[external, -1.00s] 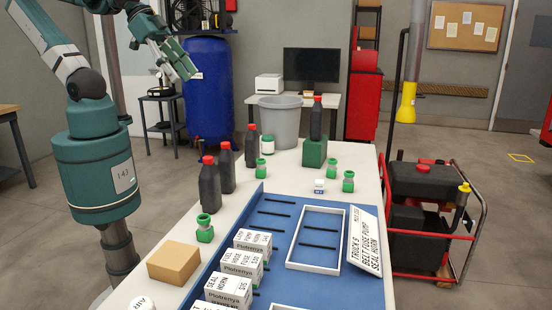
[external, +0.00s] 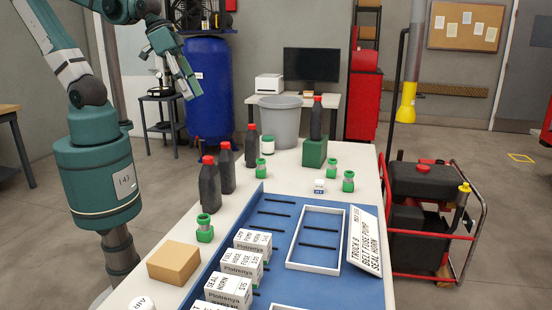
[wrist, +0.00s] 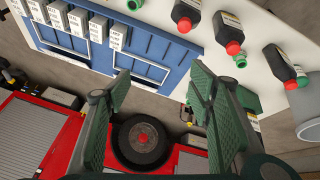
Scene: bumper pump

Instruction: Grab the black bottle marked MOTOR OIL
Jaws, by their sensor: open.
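Several black bottles with red caps stand on the white table. Two are close together on the left side, a front bottle (external: 209,188) and one just behind it (external: 227,170). A third bottle (external: 251,148) is farther back, and another bottle (external: 316,120) stands on a green block (external: 314,152). No MOTOR OIL lettering is legible. In the wrist view, three bottles show along the top right, at the left (wrist: 187,14), middle (wrist: 228,30) and right (wrist: 284,66). My gripper (external: 189,82) is open and empty, raised left of the table and apart from the bottles.
Small green-capped jars (external: 348,182) stand among the bottles. A blue mat (external: 275,275) bears white boxes (external: 228,290), a white frame (external: 316,268) and a sign (external: 364,240). A brown box (external: 174,263) sits at the left edge.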

